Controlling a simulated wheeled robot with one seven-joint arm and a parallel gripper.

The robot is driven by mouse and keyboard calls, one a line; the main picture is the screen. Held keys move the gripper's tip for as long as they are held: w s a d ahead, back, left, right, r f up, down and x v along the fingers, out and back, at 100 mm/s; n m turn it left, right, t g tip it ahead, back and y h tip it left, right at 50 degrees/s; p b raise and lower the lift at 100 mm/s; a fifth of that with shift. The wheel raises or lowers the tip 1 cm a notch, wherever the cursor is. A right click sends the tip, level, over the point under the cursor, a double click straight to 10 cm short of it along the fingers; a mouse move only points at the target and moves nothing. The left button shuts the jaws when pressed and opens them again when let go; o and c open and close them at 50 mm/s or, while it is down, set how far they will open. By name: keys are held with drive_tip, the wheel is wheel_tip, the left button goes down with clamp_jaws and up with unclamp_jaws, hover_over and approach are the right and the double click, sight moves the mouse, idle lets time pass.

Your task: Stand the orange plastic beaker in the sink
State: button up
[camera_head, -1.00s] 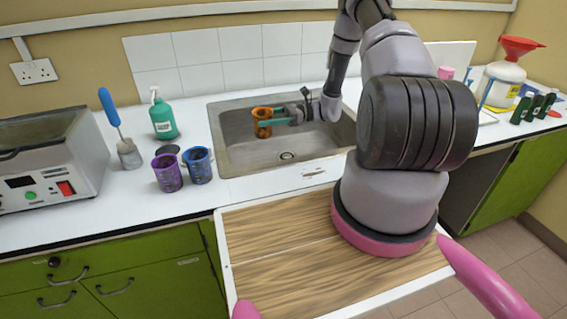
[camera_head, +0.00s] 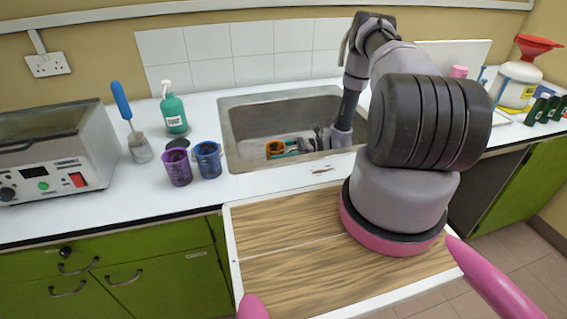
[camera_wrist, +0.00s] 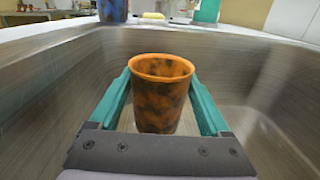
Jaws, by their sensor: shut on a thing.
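The orange beaker (camera_head: 275,148), blotched with dark stains, is down inside the sink basin (camera_head: 240,133). In the wrist view the beaker (camera_wrist: 160,92) is upright between the two teal fingers of my gripper (camera_wrist: 160,105), one finger on each side. My gripper also shows low in the sink in the head view (camera_head: 288,150), shut on the beaker. The sink's front wall hides the beaker's lower part in the head view, and I cannot tell whether its base touches the sink floor.
A purple beaker (camera_head: 177,167) and a blue beaker (camera_head: 207,160) stand on the counter left of the sink. Behind them are a green bottle (camera_head: 174,114) and a blue-handled brush (camera_head: 130,118) in a holder. The wooden board (camera_head: 290,270) in front is clear.

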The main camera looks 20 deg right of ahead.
drive_tip(key=shift+f, duration=3)
drive_tip(key=shift+f, duration=0.2)
drive_tip(key=o, duration=1.3)
drive_tip(key=shift+r, duration=0.15)
drive_tip(key=shift+d, duration=0.3)
drive_tip(key=d, duration=0.7)
drive_tip(key=shift+s, duration=0.2)
drive_tip(key=shift+r, duration=0.1)
